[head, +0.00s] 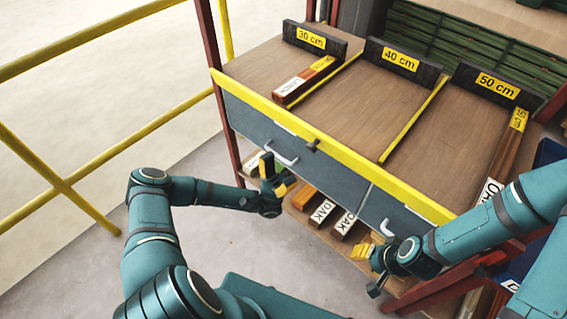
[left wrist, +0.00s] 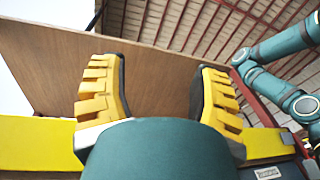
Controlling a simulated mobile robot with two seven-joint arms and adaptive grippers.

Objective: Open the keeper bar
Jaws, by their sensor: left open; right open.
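A long yellow bar (head: 330,146), which looks like the keeper bar, runs along the whole front edge of the wooden bench top. A small dark catch or knob (head: 313,144) sits on its front near the middle. In the left wrist view a yellow band (left wrist: 35,142) crosses behind the fingers. My left gripper (head: 275,176) is open and empty, in front of the drawers and below the bar. Its yellow-padded fingers stand apart in the left wrist view (left wrist: 158,95). My right gripper (head: 368,256) is low at the right, in front of the lower shelf, open and apart from the bar.
The bench top (head: 395,92) has bays marked 30, 40 and 50 cm. A short wooden piece (head: 303,82) and a long one (head: 505,155) lie there. Below are grey drawers with handles (head: 282,157) and labelled OAK pieces (head: 322,212). A yellow railing (head: 62,187) stands left.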

